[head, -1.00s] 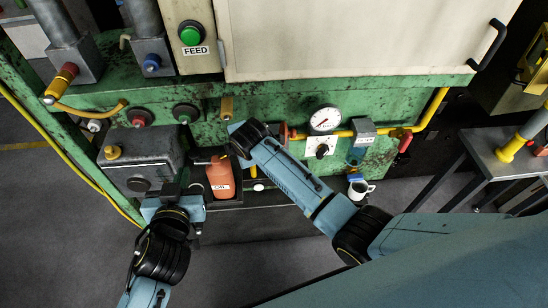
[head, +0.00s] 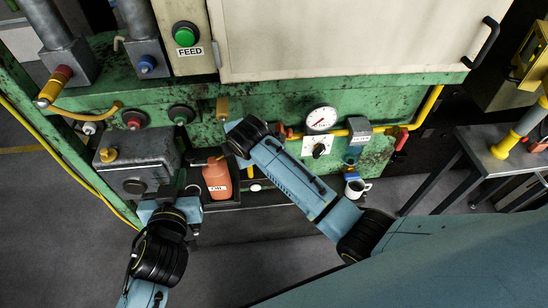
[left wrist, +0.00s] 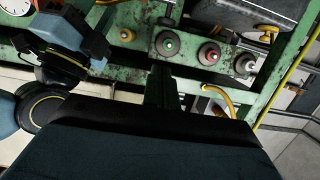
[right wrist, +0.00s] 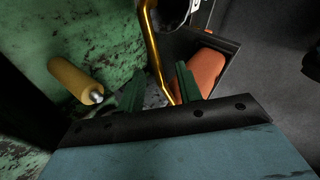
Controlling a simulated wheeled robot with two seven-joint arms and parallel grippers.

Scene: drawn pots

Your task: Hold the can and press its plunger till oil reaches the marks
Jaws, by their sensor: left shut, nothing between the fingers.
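A grey box (head: 135,165) with a brass cap sits left of the can. A gauge (head: 321,119), a black knob (head: 318,150) and a yellow pipe (head: 429,106) are on the machine's right side. A metal table (head: 490,148) is at the right.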

